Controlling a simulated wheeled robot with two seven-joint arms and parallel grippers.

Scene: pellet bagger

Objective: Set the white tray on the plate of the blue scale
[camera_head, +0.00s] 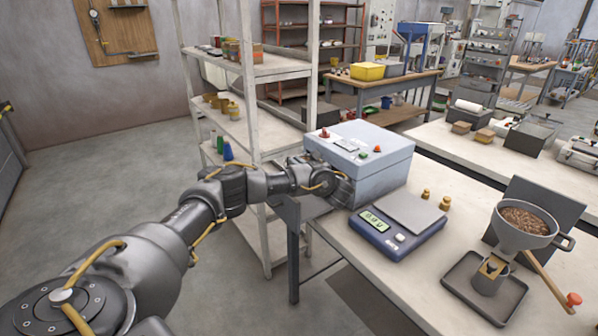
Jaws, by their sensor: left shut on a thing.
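The blue scale (382,238) stands on the white bench, its display facing the front. Its flat grey plate (411,211) looks empty. My left arm reaches in from the lower left, and its gripper (342,190) is at the front left of the pale blue machine box, left of and behind the scale. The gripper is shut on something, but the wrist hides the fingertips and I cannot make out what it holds. I cannot pick out the white tray with certainty. My right gripper is not in view.
The pale blue machine box (385,172) stands behind the scale. Two brass weights (444,203) are right of the scale. A shelf rack (248,120) stands left of the bench.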

